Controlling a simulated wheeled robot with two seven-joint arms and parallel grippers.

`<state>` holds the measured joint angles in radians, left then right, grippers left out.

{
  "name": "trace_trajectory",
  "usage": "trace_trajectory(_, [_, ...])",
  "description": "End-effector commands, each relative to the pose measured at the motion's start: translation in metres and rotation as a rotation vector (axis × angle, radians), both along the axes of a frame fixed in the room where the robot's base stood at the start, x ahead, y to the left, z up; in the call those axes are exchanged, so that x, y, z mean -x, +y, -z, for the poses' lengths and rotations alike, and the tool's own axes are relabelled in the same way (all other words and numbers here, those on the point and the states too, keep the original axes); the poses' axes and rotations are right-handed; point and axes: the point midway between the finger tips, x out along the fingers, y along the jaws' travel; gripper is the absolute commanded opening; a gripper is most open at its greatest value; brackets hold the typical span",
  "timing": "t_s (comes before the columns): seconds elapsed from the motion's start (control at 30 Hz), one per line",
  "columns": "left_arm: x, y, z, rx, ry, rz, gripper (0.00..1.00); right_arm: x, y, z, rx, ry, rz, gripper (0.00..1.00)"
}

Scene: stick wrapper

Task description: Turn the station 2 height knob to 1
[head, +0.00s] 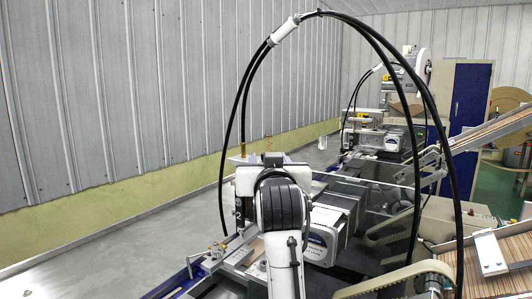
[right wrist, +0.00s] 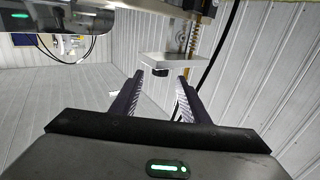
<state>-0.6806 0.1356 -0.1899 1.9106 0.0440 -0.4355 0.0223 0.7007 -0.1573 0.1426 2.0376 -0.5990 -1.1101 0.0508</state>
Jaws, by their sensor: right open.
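In the right wrist view, my right gripper (right wrist: 160,82) is open and empty. A small black knob (right wrist: 160,72), which looks like the height knob, sits under a pale block (right wrist: 172,60). It appears between the fingertips, slightly beyond them; I see no contact. Its setting cannot be read. My left gripper is out of view.
A brass-coloured threaded post (right wrist: 193,36) rises beside the block. Black cables (head: 404,62) arch over the station. A second machine (head: 390,138) stands behind, and a sloped conveyor (head: 490,130) is at right. The grey surface (head: 110,240) at left is clear.

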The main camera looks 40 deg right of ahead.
Motion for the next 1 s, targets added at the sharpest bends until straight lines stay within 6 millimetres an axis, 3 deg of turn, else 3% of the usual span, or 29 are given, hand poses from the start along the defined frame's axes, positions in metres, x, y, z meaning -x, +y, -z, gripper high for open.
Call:
trace_trajectory(0.5, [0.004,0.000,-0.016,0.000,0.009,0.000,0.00,-0.072,-0.044,-0.001,0.001,0.002,0.000,0.41])
trace_trajectory(0.97, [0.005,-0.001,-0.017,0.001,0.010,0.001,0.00,-0.084,-0.051,0.000,0.001,0.001,0.000,0.41])
trace_trajectory(1.0, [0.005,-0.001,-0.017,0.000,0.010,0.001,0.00,-0.084,-0.051,0.001,0.002,0.001,0.000,0.36])
